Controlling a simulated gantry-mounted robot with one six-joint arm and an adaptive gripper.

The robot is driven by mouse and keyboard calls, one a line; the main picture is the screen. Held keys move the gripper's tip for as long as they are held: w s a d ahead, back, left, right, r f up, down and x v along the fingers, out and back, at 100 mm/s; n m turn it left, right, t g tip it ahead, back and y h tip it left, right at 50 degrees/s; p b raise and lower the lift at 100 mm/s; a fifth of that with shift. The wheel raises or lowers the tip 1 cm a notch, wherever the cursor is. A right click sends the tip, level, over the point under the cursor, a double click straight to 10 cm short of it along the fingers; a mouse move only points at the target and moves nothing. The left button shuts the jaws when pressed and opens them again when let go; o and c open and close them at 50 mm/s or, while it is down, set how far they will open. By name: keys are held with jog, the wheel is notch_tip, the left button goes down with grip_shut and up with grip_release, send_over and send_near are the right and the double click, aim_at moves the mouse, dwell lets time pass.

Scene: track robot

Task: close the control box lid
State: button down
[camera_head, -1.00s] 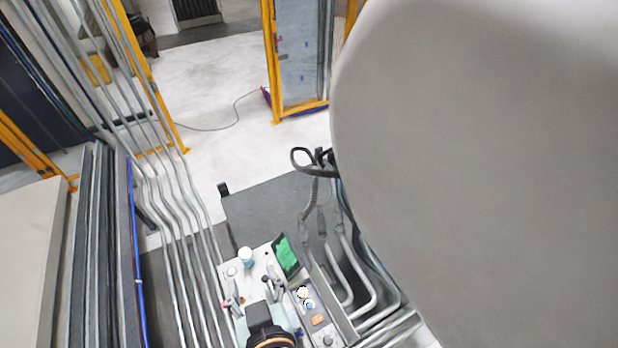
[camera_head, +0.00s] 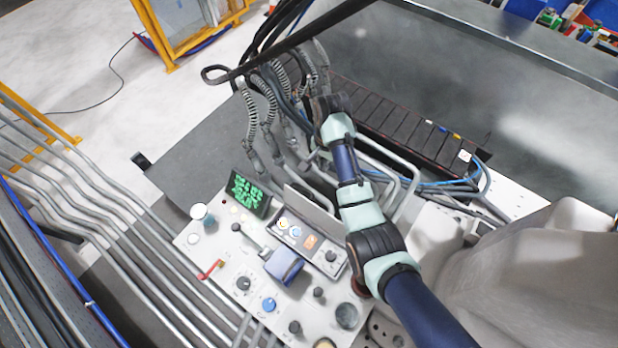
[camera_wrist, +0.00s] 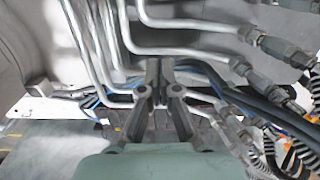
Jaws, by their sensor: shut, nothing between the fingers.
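The control box (camera_head: 306,247) is a shallow grey box with buttons and a small orange display, set in the white control panel in the head view. Its lid (camera_head: 312,207) is a plain grey flap standing up along the box's far edge, so the box is open. My arm reaches up past the right side of the box. My gripper (camera_wrist: 159,70) shows in the wrist view with its dark fingers together and nothing between them. The fingers point toward grey pipes. In the head view I cannot clearly make out the fingers. I cannot identify the lid in the wrist view.
Bent grey pipes (camera_head: 402,180) and ribbed hoses (camera_head: 268,105) lie close behind the box. A green screen (camera_head: 249,194), a blue-topped block (camera_head: 284,265) and several knobs stand on the panel to its left and front. A dark bar crosses above the hoses.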

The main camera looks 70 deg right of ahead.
jog(key=w+a+f, duration=0.1)
jog(key=a+f, duration=0.3)
jog(key=f, duration=0.4)
jog(key=shift+b, duration=0.3)
